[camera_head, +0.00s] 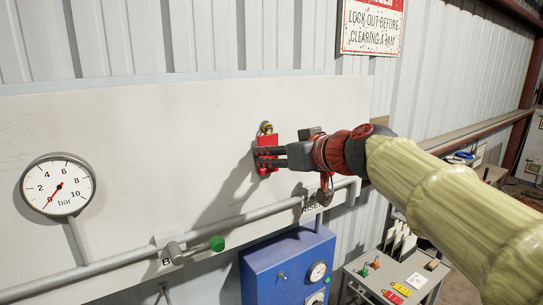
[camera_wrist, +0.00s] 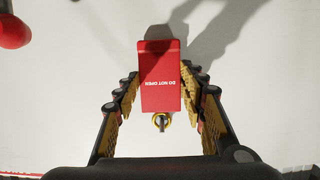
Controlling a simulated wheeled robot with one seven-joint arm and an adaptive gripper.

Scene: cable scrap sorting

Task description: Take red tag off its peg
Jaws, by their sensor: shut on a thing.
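The red tag (camera_head: 266,166) hangs flat against the white wall panel, below a brass-coloured peg (camera_head: 267,127). In the wrist view the tag (camera_wrist: 161,90) reads "DO NOT OPEN", upside down in the picture. A brass ring (camera_wrist: 162,120) at its end is around the peg. My gripper (camera_head: 261,157) reaches in from the right and is shut on the tag. In the wrist view its fingertips (camera_wrist: 160,76) are at the tag's two side edges. The tag's face is partly hidden by the fingers in the head view.
A pressure gauge (camera_head: 58,186) is on the panel at left. A grey cart (camera_head: 412,262) with several tags is at lower right.

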